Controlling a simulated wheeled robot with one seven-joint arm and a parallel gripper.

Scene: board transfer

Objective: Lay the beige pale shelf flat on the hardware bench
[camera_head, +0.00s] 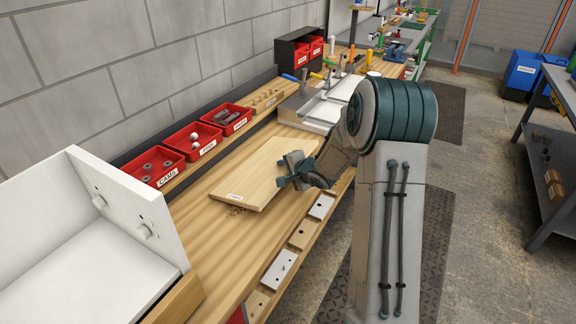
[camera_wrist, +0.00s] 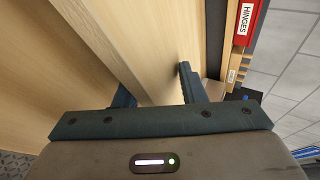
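The beige pale shelf (camera_head: 256,175) is a flat wooden board with a small white label at its near end. In the head view it is over the middle of the wooden hardware bench (camera_head: 222,262), roughly level; whether it touches the bench top I cannot tell. My gripper (camera_head: 290,171) is at the shelf's right-hand long edge. In the wrist view my gripper (camera_wrist: 155,85) has one finger on each side of the shelf (camera_wrist: 135,45), shut on its edge. The left finger is partly hidden behind the shelf.
Red bins (camera_head: 194,140) with labels line the bench's back, beside a wooden rack. A white panel unit (camera_head: 90,240) stands at the near left. A grey-white fixture (camera_head: 310,110) and tools are beyond the shelf. Small hardware lies by the shelf's near end.

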